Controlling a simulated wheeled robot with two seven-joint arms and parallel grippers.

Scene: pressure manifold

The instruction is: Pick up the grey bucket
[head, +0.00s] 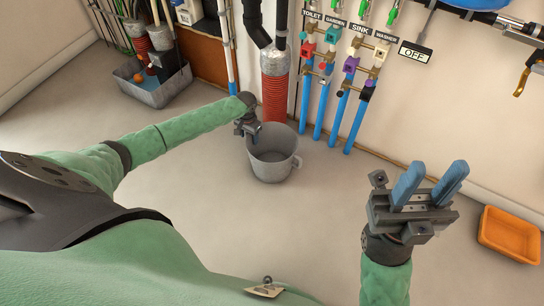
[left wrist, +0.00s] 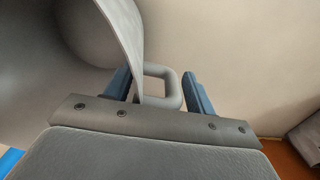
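The grey bucket (head: 275,168) stands upright on the floor below the wall pipes, with a handle visible on its right side. My left gripper (head: 252,137) is at the bucket's upper left rim. In the left wrist view, the bucket (left wrist: 65,75) fills the left side and a looped handle (left wrist: 174,88) lies between the two blue fingers of my left gripper (left wrist: 157,75). The fingers are apart, with the bucket wall and handle between them; I cannot tell whether they touch. My right gripper (head: 432,172) is open and empty, over the floor at the right.
A red corrugated pipe (head: 274,98) and several blue pipes (head: 329,108) with valves stand close behind the bucket. A grey tub (head: 173,91) holding an orange ball (head: 139,78) is at the upper left. An orange tray (head: 511,232) lies at the right. The floor in front is clear.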

